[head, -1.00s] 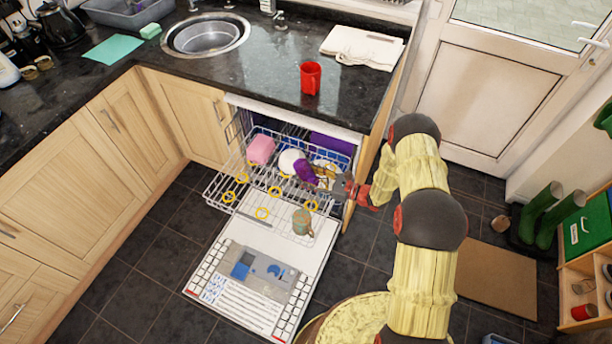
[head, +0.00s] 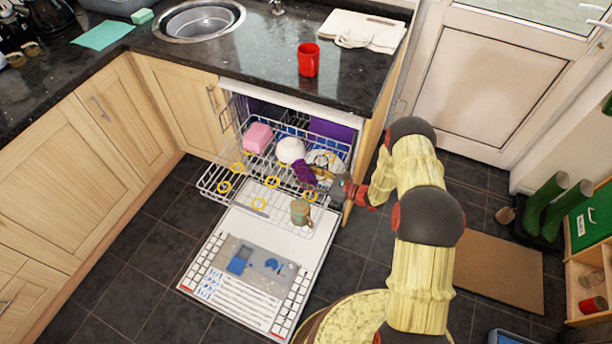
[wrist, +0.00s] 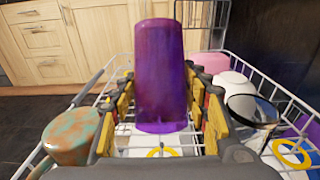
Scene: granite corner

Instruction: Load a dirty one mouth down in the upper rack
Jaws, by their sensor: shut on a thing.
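My gripper (head: 318,174) is shut on a purple tumbler (wrist: 160,80), which stands between the yellow finger pads in the wrist view. In the head view the purple tumbler (head: 304,172) is tilted over the pulled-out upper rack (head: 205,181). Which end is its mouth is unclear. I cannot tell whether it touches the wires. A brown-green mug (head: 300,212) is at the rack's front right; it also shows at the left in the wrist view (wrist: 72,136).
In the rack, a pink container (head: 257,137) and a white bowl (head: 290,150) stand left of the tumbler. Yellow rings (head: 271,182) mark several spots along the front. The open dishwasher door (head: 265,255) lies below. A cabinet side panel (head: 370,130) stands close by my arm.

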